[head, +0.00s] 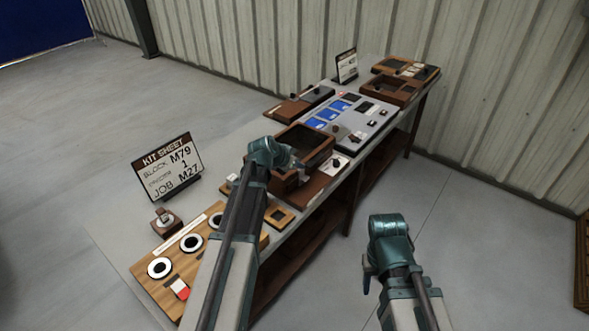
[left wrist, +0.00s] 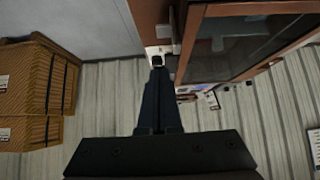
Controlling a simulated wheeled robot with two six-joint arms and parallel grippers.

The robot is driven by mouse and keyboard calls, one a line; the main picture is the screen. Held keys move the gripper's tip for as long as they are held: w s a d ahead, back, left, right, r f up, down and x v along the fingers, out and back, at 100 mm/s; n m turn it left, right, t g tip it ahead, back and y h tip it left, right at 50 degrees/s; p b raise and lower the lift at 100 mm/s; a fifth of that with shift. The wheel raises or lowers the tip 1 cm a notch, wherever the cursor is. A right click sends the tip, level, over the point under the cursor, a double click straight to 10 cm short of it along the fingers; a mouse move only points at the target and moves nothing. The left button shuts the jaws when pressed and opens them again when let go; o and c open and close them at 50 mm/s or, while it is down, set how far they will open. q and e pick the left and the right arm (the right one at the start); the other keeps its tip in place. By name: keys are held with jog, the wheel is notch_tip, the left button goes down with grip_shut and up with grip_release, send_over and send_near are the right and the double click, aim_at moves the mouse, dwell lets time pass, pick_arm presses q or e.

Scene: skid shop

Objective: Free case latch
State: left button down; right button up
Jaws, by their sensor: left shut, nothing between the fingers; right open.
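A brown wooden case (head: 318,135) with a dark window stands on the bench in the head view. Its wooden frame (left wrist: 200,40) fills the upper right of the left wrist view.
A kit sheet sign (head: 168,167) stands at the left. A wooden board with white rings (head: 160,268) lies at the near end. A grey panel with blue screens (head: 345,118) and a brown tray (head: 396,90) are farther along.

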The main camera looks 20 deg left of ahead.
pick_arm(q)
jog(key=b, duration=0.4)
send_over(309, 178)
jog(key=s+a, duration=0.1)
jog(key=s, duration=0.1)
notch_tip(309, 178, down, 4)
jog(key=shift+s+f, duration=0.1)
jog(key=shift+f, duration=0.15)
notch_tip(309, 178, down, 2)
jog(key=shift+s+f+b, duration=0.1)
jog(key=shift+s+b, duration=0.05)
jog(key=shift+b, duration=0.65)
jog(key=shift+f+b, duration=0.55)
jog(key=shift+b, duration=0.05)
jog(key=shift+s+d+f+y, duration=0.1)
jog(key=shift+d+y, duration=0.15)
jog(key=shift+y, duration=0.05)
